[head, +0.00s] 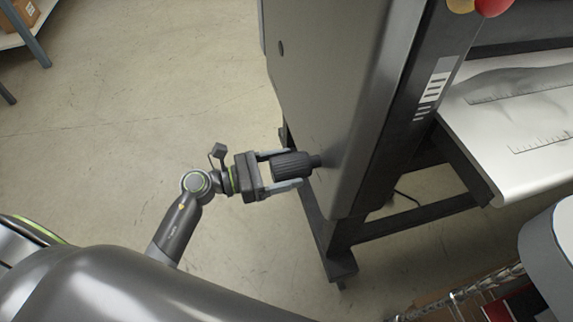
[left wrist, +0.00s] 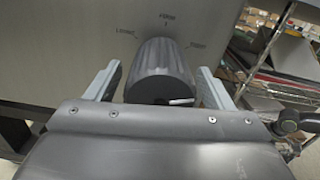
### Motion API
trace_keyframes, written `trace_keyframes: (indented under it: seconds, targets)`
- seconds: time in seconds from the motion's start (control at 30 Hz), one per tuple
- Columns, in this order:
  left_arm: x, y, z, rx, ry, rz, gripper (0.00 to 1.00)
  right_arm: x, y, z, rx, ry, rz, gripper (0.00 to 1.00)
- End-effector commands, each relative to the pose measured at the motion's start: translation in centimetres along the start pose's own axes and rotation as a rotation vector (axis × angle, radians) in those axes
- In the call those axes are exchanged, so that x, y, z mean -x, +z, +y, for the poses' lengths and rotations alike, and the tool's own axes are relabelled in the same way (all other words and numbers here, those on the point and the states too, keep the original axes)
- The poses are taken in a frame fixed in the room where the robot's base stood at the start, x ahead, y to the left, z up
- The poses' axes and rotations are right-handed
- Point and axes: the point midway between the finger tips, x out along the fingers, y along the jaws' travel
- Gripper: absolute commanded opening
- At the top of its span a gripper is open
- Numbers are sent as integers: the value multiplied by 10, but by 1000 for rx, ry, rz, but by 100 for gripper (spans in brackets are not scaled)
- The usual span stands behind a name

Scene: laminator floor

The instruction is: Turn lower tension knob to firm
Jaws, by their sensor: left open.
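The dark ribbed tension knob (head: 291,165) sticks out from the lower part of the grey machine side panel (head: 325,80). In the left wrist view the knob (left wrist: 160,68) is between my fingers, with a white mark on its near face toward the lower right. My left gripper (head: 293,168) is open, one finger on each side of the knob. In the wrist view (left wrist: 158,85), gaps show between fingers and knob. My right gripper is not seen.
A white work surface with ruler markings (head: 515,120) extends from the machine at right. A dark machine leg and foot (head: 340,268) stand below the panel. A shelf with boxes (left wrist: 270,60) is at right in the wrist view. Open concrete floor (head: 150,90) lies at left.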

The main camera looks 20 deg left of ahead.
Motion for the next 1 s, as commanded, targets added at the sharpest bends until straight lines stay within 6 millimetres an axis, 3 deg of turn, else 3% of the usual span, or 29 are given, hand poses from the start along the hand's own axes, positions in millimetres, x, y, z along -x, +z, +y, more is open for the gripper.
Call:
trace_keyframes:
  seconds: [0.37, 0.73, 1.0]
  targets:
    - [-6, 0, 0, 1, 0, 1, 75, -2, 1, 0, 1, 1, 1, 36]
    - [-6, 0, 0, 1, 0, 1, 31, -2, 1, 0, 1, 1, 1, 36]
    - [-6, 1, 0, 28, 0, 1, 31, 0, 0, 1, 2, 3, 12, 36]
